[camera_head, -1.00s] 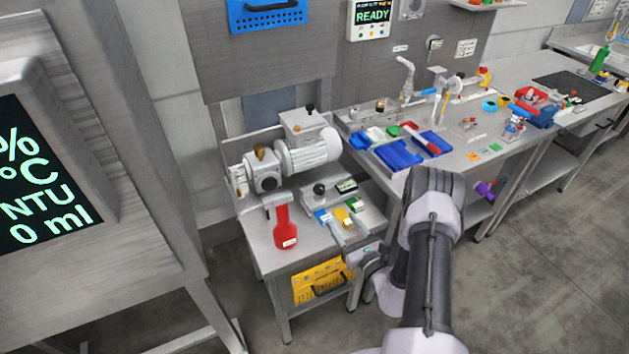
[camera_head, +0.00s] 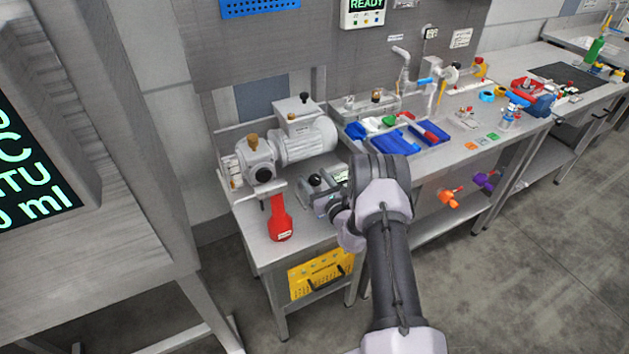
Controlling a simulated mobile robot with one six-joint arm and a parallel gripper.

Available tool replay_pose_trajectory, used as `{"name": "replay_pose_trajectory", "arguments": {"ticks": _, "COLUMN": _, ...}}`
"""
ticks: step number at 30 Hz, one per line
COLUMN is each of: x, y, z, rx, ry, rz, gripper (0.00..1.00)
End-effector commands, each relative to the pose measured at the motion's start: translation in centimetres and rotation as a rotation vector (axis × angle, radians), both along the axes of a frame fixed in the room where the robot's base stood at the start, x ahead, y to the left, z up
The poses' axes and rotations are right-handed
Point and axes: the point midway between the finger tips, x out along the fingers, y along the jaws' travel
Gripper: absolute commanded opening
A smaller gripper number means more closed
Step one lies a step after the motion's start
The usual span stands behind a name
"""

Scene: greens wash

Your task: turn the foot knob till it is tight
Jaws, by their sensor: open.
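A black round knob (camera_head: 315,179) stands on a low metal piece on the small steel table, in front of the grey pump and motor (camera_head: 305,142). I cannot tell for sure that it is the foot knob; a second dark knob (camera_head: 264,174) shows on the pump's front face, and a brown one (camera_head: 252,140) is on top of it. My gripper (camera_head: 319,203) is open, just in front of the black round knob. It looks empty, and I cannot tell whether it touches anything. My wrist hides the table to its right.
Blue trays (camera_head: 395,144) stand on the longer bench to the right. The table's left front corner is bare.

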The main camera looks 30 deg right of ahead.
Motion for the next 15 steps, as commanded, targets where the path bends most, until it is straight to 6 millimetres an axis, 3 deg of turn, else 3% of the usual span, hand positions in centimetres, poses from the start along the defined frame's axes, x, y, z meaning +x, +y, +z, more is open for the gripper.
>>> {"name": "replay_pose_trajectory", "arguments": {"ticks": 5, "x": -0.01, "y": 0.00, "z": 0.02, "rx": 0.000, "ry": 0.000, "rz": 0.000, "gripper": 0.58}}
{"name": "replay_pose_trajectory", "arguments": {"ticks": 13, "x": -0.04, "y": 0.00, "z": 0.01, "rx": 0.000, "ry": 0.000, "rz": 0.000, "gripper": 0.05}}
{"name": "replay_pose_trajectory", "arguments": {"ticks": 15, "x": -0.04, "y": 0.00, "z": 0.01, "rx": 0.000, "ry": 0.000, "rz": 0.000, "gripper": 0.00}}
